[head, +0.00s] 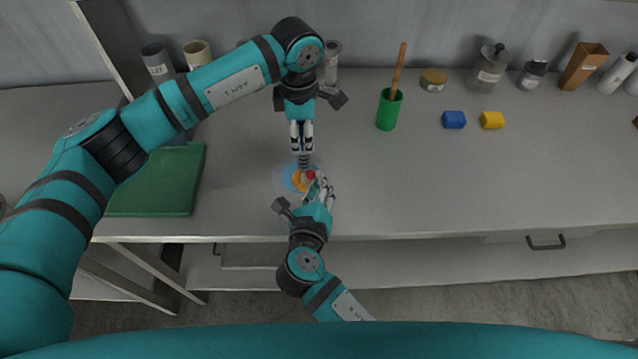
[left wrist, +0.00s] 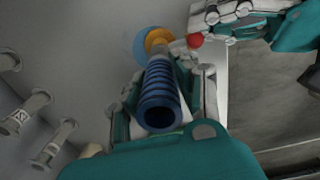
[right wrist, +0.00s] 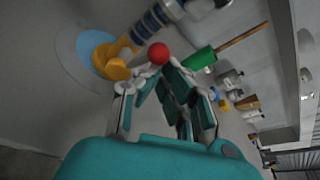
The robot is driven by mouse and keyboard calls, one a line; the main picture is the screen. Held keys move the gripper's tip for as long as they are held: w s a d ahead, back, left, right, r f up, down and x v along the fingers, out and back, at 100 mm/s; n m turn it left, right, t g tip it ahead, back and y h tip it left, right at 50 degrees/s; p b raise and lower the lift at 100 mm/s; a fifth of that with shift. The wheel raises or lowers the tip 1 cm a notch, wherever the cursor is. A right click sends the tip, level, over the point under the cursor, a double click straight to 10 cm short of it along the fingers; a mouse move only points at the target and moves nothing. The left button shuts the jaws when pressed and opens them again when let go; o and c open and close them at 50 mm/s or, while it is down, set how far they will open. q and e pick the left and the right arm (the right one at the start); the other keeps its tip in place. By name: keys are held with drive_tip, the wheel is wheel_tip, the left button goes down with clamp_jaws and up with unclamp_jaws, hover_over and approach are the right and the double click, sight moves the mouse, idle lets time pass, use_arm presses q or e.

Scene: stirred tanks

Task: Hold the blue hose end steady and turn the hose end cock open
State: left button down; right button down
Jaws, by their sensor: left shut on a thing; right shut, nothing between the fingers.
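The blue ribbed hose end (left wrist: 160,92) sticks out from an orange-yellow cock body (right wrist: 116,66) on a round light-blue base (right wrist: 88,46). My left gripper (head: 302,145) is shut on the hose end; its fingers lie along both sides of it in the left wrist view. The cock's lever carries a red ball knob (right wrist: 159,53), which also shows in the left wrist view (left wrist: 194,41). My right gripper (right wrist: 148,78) is shut and empty, its fingertips right beside the knob. I cannot tell whether they touch it. In the head view the grippers partly hide the cock.
A green mat (head: 155,182) lies at the left of the grey bench (head: 430,190). A green cup (head: 389,110) with a wooden handle, a blue block (head: 454,120) and a yellow block (head: 492,120) stand to the right. Jars line the back wall. The front right bench is clear.

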sight(309, 178)
drive_tip(key=s+a, duration=0.3)
drive_tip(key=s, duration=0.6)
drive_tip(key=shift+s+r, duration=0.25)
drive_tip(key=shift+r, duration=0.2)
drive_tip(key=shift+a, duration=0.1)
drive_tip(key=c, duration=1.7)
unclamp_jaws()
drive_tip(key=o, duration=0.4)
drive_tip(key=shift+d+f+m+t, duration=0.1)
drive_tip(key=shift+d+m+t, duration=0.1)
drive_tip(key=shift+m+t, duration=0.45)
drive_tip(key=w+m+y, duration=0.1)
drive_tip(key=w+m, duration=0.1)
drive_tip(key=w, duration=0.2)
drive_tip(key=w+m+t, duration=0.1)
drive_tip(key=w, duration=0.3)
drive_tip(key=w+m+t+y, duration=0.1)
drive_tip(key=w+m, duration=0.1)
drive_tip(key=w, duration=0.1)
drive_tip(key=shift+w+d+f+m+y, duration=0.25)
drive_tip(key=shift+w+d+m+y, duration=0.05)
drive_tip(key=shift+w+d+m, duration=0.1)
